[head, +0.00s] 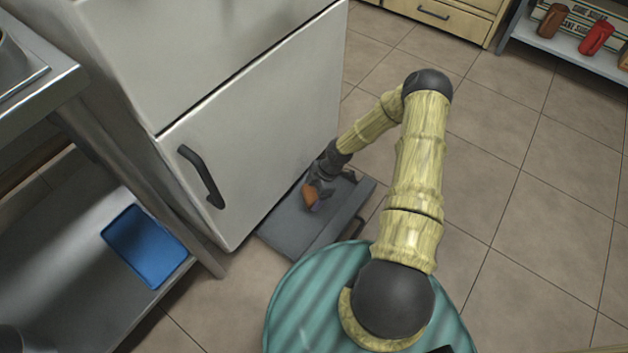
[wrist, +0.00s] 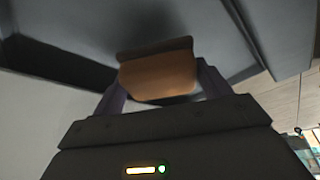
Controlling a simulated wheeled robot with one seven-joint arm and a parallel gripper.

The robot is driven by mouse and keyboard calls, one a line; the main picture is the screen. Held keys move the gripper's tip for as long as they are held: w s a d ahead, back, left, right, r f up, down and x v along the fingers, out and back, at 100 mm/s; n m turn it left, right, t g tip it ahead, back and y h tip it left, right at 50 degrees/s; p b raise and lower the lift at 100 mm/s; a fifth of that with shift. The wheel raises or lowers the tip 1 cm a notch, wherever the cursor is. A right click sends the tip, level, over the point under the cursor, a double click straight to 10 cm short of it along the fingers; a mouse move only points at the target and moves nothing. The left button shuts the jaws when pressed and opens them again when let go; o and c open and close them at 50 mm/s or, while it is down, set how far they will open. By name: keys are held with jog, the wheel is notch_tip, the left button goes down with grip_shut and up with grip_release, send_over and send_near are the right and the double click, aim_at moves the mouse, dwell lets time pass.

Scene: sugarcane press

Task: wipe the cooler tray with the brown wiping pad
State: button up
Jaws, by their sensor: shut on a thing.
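The cooler tray (head: 288,225) is a flat dark grey tray low at the floor, under and in front of the pale cooler. My gripper (head: 316,190) is over the tray, close to the cooler door, and is shut on the brown wiping pad (head: 311,197). In the wrist view the brown pad (wrist: 157,75) sits between the two fingers, with the grey tray surface (wrist: 205,30) just beyond it. The pad is at or very near the tray surface; I cannot tell whether it touches. Part of the tray is hidden by the cooler and my arm.
The cooler door (head: 255,120) with a black handle (head: 202,177) stands directly left of my gripper. A steel shelf (head: 60,235) with a blue tray (head: 145,245) is at the left. A shelf with red and brown items (head: 597,38) is at the upper right. Tiled floor is clear at the right.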

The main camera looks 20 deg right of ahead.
jog(key=r+p, duration=0.1)
jog(key=a+r+p, duration=0.1)
jog(key=r, duration=0.1)
jog(key=shift+s, duration=0.1)
jog(key=shift+r+p, duration=0.55)
jog(key=shift+r, duration=0.05)
jog(key=shift+d+r, duration=0.1)
jog(key=shift+r, duration=0.05)
